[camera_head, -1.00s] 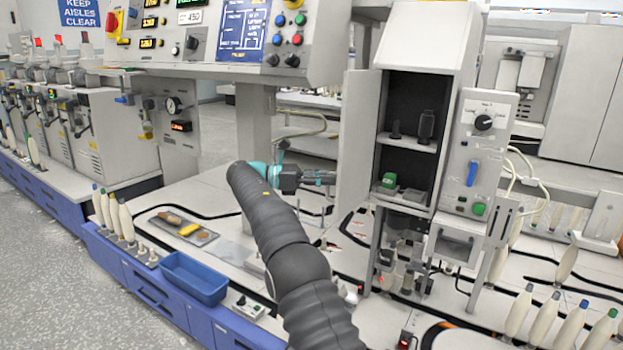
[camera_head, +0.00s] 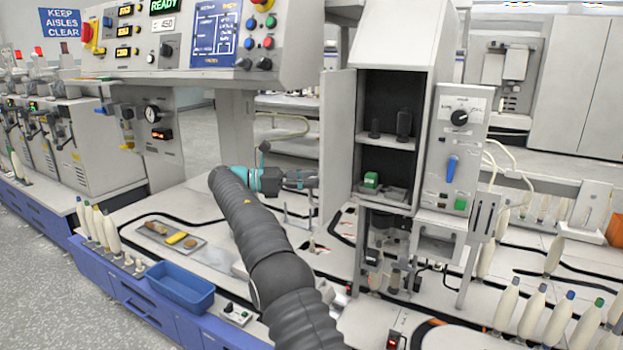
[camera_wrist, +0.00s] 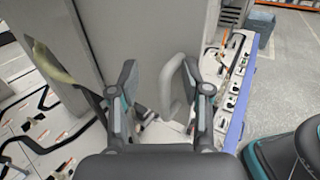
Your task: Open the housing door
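The housing (camera_head: 430,35) is a tall grey cabinet right of centre in the head view. Its door (camera_head: 338,140) is a plain grey panel standing swung out on the left side, and the dark interior with its shelf shows. My gripper (camera_head: 312,180) is just left of the door at its lower half. In the wrist view the door (camera_wrist: 140,30) fills the upper middle. A grey looped handle (camera_wrist: 172,90) shows between the two fingers of my gripper (camera_wrist: 162,92), closer to the right one. The fingers are apart; contact with the handle cannot be told.
Inside the housing are a green-topped block (camera_head: 371,180) and dark cylinders (camera_head: 404,122). A control panel (camera_head: 458,140) with a blue lever is on its right. A blue bin (camera_head: 180,288) and a grey tray (camera_head: 158,232) sit left of my arm. Bobbins (camera_head: 535,310) stand front right.

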